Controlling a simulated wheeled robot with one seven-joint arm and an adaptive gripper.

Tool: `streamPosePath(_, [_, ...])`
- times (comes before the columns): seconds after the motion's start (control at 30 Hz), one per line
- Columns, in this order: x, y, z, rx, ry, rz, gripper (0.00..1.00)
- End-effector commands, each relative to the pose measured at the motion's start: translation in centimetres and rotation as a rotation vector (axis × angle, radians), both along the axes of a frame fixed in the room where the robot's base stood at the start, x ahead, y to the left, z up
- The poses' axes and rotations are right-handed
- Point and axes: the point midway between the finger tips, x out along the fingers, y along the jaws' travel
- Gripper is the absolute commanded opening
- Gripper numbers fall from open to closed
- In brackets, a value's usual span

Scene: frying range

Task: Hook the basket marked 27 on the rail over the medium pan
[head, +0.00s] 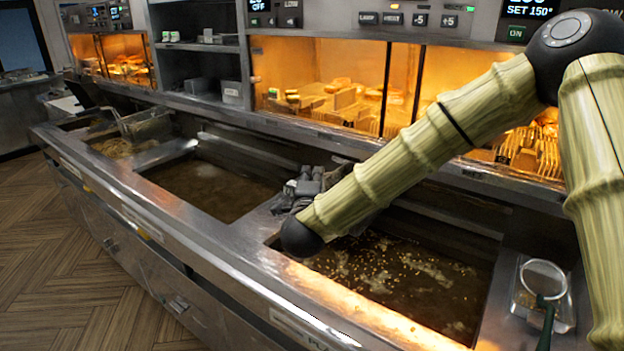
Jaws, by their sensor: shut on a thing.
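My gripper (310,186) is a dark grey shape at the end of my arm, over the divider between the middle pan (205,185) and the right pan (400,280). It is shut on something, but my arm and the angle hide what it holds. A wire basket (148,126) with a dark handle stands at the far-left pan (115,148); I can read no number on it. The middle pan holds still brown oil. The right pan holds oil with floating crumbs and foam. No label shows which pan is the medium one. The back rail (260,152) runs behind the pans.
A round skimmer (543,280) with a green handle lies on a small tray at the right. Lit warming cabinets (330,85) with food stand behind the range. The front ledge (215,240) is clear. The wooden floor (60,260) at left is free.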

Motion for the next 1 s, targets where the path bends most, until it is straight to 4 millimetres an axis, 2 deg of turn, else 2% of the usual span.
streamPosePath(1.0, [0.02,0.04,-0.80,0.000,-0.002,0.000,0.00])
